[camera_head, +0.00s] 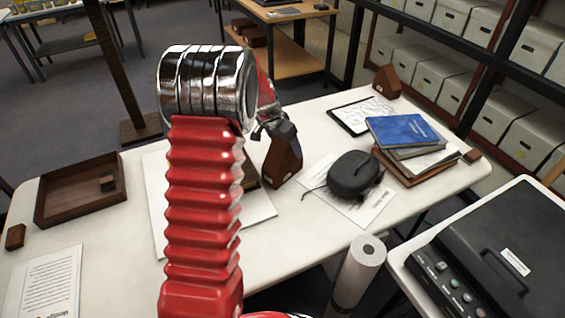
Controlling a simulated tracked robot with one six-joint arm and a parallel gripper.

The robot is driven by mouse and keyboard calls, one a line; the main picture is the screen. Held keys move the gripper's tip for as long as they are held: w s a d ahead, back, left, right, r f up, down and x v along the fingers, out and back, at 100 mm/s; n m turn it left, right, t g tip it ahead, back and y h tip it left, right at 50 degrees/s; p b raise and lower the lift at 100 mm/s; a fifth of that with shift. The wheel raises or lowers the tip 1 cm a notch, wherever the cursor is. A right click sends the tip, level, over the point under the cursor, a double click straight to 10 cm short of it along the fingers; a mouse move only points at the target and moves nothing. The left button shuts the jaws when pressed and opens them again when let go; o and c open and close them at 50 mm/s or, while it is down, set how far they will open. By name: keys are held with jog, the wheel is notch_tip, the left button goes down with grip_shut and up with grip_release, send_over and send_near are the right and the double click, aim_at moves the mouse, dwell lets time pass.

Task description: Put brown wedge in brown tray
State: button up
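A brown wedge (284,163) with a peaked top is in the middle of the white table, just right of my red arm. My gripper (280,133) is at the top of this wedge, with its dark fingers overlapping the peak. I cannot tell whether they are closed on it or whether it is lifted. A second brown wedge (387,83) stands at the table's far edge. The brown tray (73,214) is at the left end of the table, with a small brown block inside it. My arm hides part of the table between wedge and tray.
A black case (354,174) lies on a paper right of the near wedge. Stacked books (403,131) and a clipboard (364,115) lie farther back. A small brown block (15,237) and a printed sheet (43,286) are near the tray. A paper roll (360,265) stands in front.

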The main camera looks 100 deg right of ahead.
jog(key=shift+c, duration=0.4)
jog(key=c, duration=1.5)
jog(key=shift+r, duration=5.05)
